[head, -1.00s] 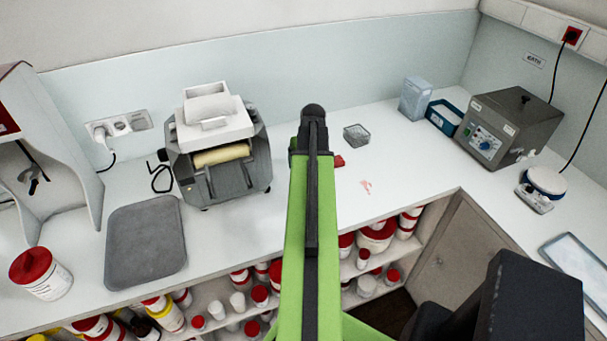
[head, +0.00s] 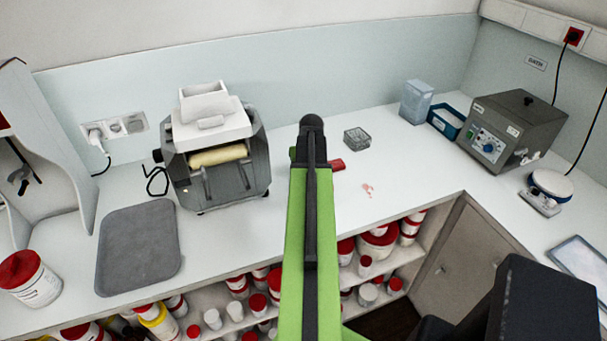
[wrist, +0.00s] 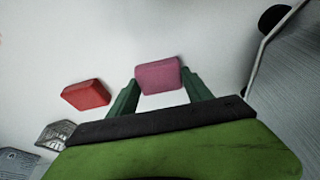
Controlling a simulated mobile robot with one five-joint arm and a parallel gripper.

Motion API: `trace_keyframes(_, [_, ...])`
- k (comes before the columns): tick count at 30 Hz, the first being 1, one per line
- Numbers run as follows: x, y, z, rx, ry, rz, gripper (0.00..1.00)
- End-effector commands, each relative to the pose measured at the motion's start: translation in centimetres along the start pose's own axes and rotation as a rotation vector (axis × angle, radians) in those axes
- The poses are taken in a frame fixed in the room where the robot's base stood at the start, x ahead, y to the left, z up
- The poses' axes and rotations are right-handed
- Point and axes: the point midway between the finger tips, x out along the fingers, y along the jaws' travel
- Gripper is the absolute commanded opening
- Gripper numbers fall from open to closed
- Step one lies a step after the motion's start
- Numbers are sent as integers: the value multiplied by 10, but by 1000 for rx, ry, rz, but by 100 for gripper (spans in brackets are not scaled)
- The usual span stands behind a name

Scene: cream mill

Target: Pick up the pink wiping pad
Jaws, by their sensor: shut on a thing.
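The pink wiping pad (wrist: 158,77) is a small dusky-pink block in the wrist view, between the two green fingers of my gripper (wrist: 163,86). The fingers are shut on it, one on each side. In the head view the pad and the fingertips are hidden behind my arm. I cannot tell whether the pad is clear of the counter. A red pad (wrist: 86,94) lies to the left in the wrist view, apart from my gripper; in the head view it shows just right of my arm (head: 337,164).
A wire basket (head: 356,138) stands behind the red pad. A pinkish smear (head: 368,190) marks the white counter to the right. The grey mill (head: 213,165) and a grey tray (head: 138,247) stand left. A blue tub (head: 446,121) and a bath unit (head: 511,130) stand right.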

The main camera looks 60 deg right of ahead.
Motion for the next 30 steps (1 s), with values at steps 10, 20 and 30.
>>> trace_keyframes(10, [-8,0,-3,-1,0,0,20])
trace_keyframes(20, [-68,-1,-21,-1,0,0,20])
trace_keyframes(30, [-97,-1,-30,-2,0,-1,20])
